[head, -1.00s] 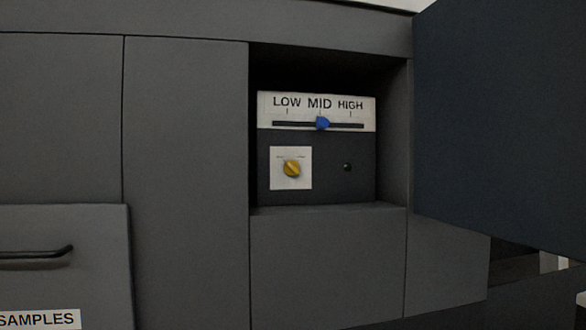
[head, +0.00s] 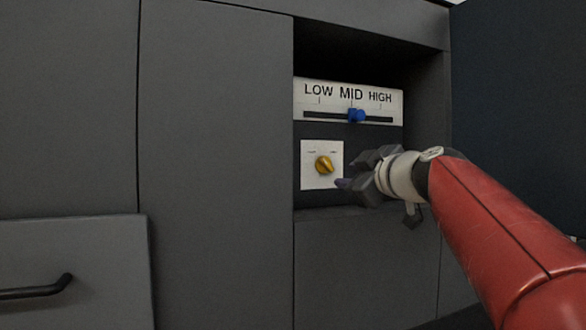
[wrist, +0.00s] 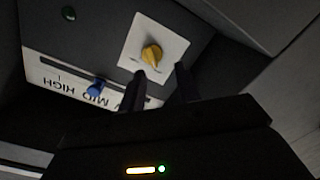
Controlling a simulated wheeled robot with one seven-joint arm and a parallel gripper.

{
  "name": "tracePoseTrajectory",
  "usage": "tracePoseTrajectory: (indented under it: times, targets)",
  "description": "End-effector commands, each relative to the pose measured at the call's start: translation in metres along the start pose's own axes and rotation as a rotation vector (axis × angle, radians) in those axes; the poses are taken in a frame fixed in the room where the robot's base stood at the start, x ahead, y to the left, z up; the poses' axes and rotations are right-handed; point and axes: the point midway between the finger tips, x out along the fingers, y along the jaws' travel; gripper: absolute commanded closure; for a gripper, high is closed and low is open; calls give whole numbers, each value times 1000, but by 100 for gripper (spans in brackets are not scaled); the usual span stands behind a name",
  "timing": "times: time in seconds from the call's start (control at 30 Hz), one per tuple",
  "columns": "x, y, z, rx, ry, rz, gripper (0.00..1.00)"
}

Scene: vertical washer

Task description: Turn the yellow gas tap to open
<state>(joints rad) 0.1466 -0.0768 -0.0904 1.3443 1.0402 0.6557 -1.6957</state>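The yellow gas tap (head: 324,164) is a small knob on a white square plate (head: 311,179) inside the recess, below the slider panel. Its ridge is tilted from upper left to lower right. My gripper (head: 343,183) is just to the right of the tap and slightly below it in the head view. In the wrist view the tap (wrist: 152,54) lies just beyond the two dark fingertips (wrist: 161,72), which stand apart with a gap between them. The fingers do not appear to touch the tap.
A LOW/MID/HIGH panel (head: 309,98) with a blue slider (head: 357,116) sits above the tap, the slider near MID. The recess has side walls and a lower ledge (head: 345,213). A dark open door (head: 520,100) stands at the right. A drawer with a handle (head: 35,291) is lower left.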

Motion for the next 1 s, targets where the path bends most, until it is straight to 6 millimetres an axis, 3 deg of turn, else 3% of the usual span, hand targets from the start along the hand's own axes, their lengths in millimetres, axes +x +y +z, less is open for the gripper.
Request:
tracePoseTrajectory:
  times: [0.13, 0.63, 1.0]
  targets:
    - [8, 19, -9, -61, 35, 40, 67]
    - [75, 22, -14, -65, 37, 39, 67]
    - [83, 22, -13, -65, 37, 41, 67]
